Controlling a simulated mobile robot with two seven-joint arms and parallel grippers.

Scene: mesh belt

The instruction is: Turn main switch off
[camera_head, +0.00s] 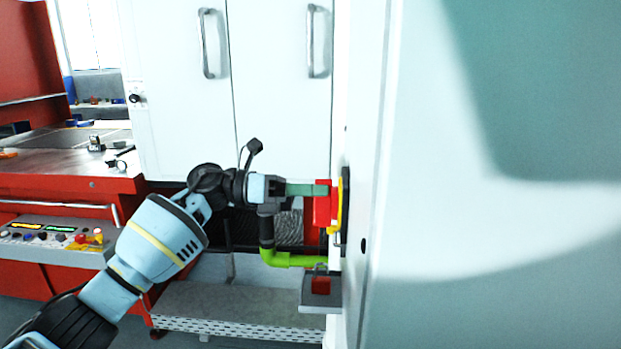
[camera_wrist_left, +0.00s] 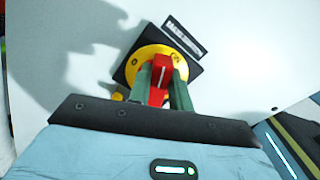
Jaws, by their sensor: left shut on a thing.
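The main switch is a red knob (camera_head: 323,207) on a yellow disc (camera_head: 337,208) with a black backing plate (camera_head: 345,212), mounted on the side of the white cabinet. In the left wrist view the red knob (camera_wrist_left: 160,80) stands out from the yellow disc (camera_wrist_left: 141,58), tilted slightly from vertical in the picture. A black label plate (camera_wrist_left: 184,38) with unreadable lettering is at its upper right. My left gripper (camera_wrist_left: 161,88) has its green fingers on either side of the knob, shut on it. It also shows in the head view (camera_head: 318,190). My right gripper is not in view.
The large white cabinet panel (camera_head: 480,240) fills the right. White doors with handles (camera_head: 205,45) stand behind the arm. A red machine with a control panel (camera_head: 50,235) is at left.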

